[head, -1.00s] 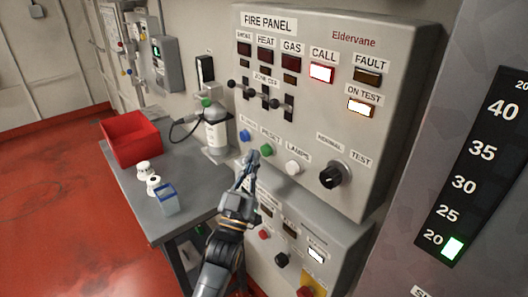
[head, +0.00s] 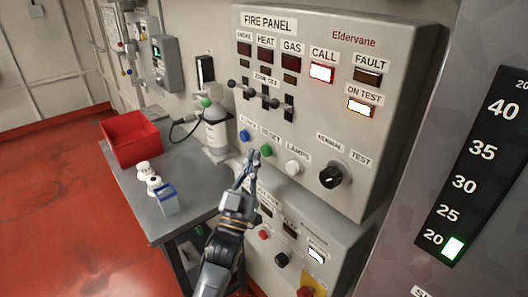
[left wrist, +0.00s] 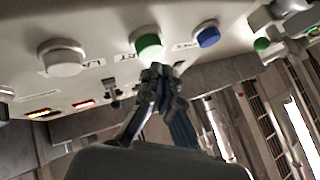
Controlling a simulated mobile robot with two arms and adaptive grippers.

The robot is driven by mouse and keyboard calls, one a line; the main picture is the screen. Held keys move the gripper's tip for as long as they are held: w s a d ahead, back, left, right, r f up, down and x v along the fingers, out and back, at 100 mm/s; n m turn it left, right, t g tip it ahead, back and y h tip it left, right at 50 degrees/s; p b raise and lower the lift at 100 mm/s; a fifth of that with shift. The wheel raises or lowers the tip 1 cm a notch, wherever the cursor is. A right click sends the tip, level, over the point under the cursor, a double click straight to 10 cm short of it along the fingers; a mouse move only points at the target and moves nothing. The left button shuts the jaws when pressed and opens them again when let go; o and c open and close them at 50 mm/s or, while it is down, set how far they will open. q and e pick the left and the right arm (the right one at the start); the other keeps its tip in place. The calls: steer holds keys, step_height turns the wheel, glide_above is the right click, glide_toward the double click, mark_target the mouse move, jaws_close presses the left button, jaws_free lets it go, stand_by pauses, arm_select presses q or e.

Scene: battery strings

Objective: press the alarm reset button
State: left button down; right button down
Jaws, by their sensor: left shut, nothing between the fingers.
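The green button (head: 266,150), whose label looks like RESET, is on the lower part of the fire panel (head: 400,140), between a blue button (head: 245,135) and a white button (head: 292,167). My left gripper (head: 252,156) is shut and empty, with its tips just left of and below the green button. In the left wrist view the green button (left wrist: 148,45) is just beyond the closed fingertips (left wrist: 160,72). The blue button (left wrist: 208,37) and the white button (left wrist: 62,58) flank it. I cannot tell whether the tips touch the green button. My right gripper is not in view.
The CALL lamp (head: 321,73) and ON TEST lamp (head: 360,107) are lit. A black knob (head: 333,176) is right of the buttons. A lower panel (head: 335,235) juts out below. A table with a red bin (head: 131,140) and bottles stands left.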

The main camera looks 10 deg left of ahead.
arm_select(q)
steer(key=shift+w+d, duration=0.25)
steer(key=shift+w, duration=0.05)
steer(key=shift+w+d+b, duration=0.45)
steer(key=shift+w, duration=0.1)
stand_by(1.1)
steer(key=shift+s+a, duration=0.1)
steer(key=shift+s+a+p, duration=0.5)
steer(key=shift+s+a, duration=0.1)
steer(key=shift+s, duration=0.15)
steer(key=shift+s, duration=0.1)
steer(key=shift+s+a+p, duration=0.45)
steer(key=shift+s+a, duration=0.35)
steer(key=shift+s, duration=0.15)
steer(key=shift+s+a+p, duration=0.45)
steer(key=shift+s+a, duration=0.3)
steer(key=shift+s, duration=0.2)
